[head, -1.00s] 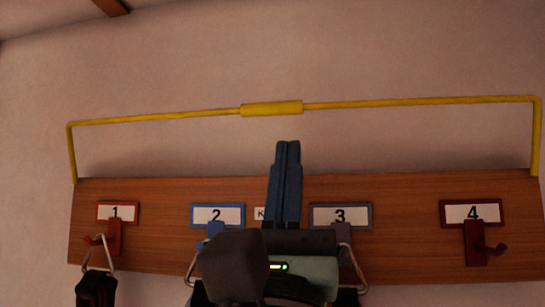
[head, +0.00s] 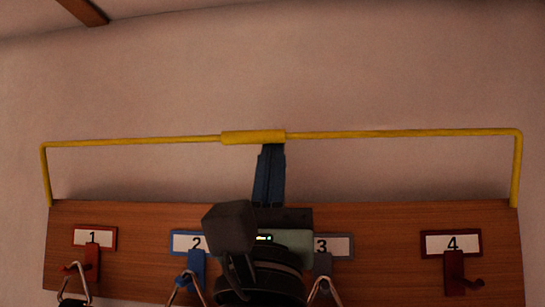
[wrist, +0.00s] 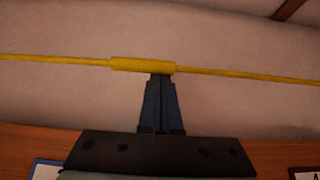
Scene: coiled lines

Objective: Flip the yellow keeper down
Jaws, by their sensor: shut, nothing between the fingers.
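The yellow keeper (head: 400,133) is a long thin bar with bent ends and a thicker yellow sleeve (head: 252,137) near its middle. It stands raised above the wooden board (head: 150,218), its two legs meeting the board's top edge. The sleeve also shows in the wrist view (wrist: 143,65). My gripper (head: 271,150) is shut and empty, with blue fingers pointing up. Its fingertips are at the sleeve's lower edge, toward the sleeve's right end, and overlap it in the picture. I cannot tell whether they touch it. The wrist view also shows my gripper (wrist: 161,78) there.
The board carries label 1 (head: 94,237), label 2 (head: 188,243), label 3 (head: 334,245) and label 4 (head: 452,243), each above a hook. Hook 4 (head: 456,272) is bare; metal loops hang at the others. The wall above the keeper is clear.

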